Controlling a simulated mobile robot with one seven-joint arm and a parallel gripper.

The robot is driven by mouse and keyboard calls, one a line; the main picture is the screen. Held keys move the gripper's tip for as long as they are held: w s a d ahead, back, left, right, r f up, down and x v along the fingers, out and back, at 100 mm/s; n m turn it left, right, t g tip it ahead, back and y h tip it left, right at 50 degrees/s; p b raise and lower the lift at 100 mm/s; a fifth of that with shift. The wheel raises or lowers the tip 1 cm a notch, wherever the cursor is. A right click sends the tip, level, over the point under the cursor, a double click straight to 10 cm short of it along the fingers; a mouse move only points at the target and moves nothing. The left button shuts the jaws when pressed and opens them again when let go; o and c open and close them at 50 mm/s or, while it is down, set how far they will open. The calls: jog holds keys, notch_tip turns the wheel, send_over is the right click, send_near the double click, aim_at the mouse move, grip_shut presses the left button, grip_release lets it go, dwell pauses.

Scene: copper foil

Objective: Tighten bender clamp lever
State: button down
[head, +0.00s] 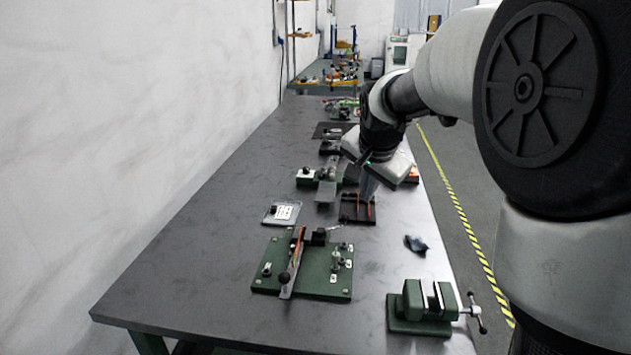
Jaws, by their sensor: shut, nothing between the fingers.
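The bender appears to be the green base plate (315,285) with metal fittings near the front of the bench. A long flat metal arm (293,262) with a black ball knob (284,277) and an orange strip lies across it. A dark clamp-like block with a small lever (322,236) sits at its back edge; its exact lever position is too small to tell. My gripper (368,188) points down beyond the bender, over or beside a dark tray with orange pieces (350,208). It is shut and empty, apart from the bender; its tips are hard to make out.
A green vise (422,305) stands at the bench's front right, with a dark cloth-like item (416,244) behind it. The bench's left side (190,270) is clear beside the wall.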

jog(key=shift+m, duration=0.4)
jog(key=w+f, duration=0.2)
jog(key=w, duration=0.1)
jog(key=shift+d+f+b, duration=0.2)
jog(key=shift+f+b, duration=0.15)
jog(key=shift+f, duration=0.05)
jog(key=shift+f, duration=0.1)
jog(key=w+a+r+b+x, duration=0.1)
jog(key=w+a+b+x, duration=0.1)
jog(key=x, duration=1)
jog(key=shift+f, duration=0.3)
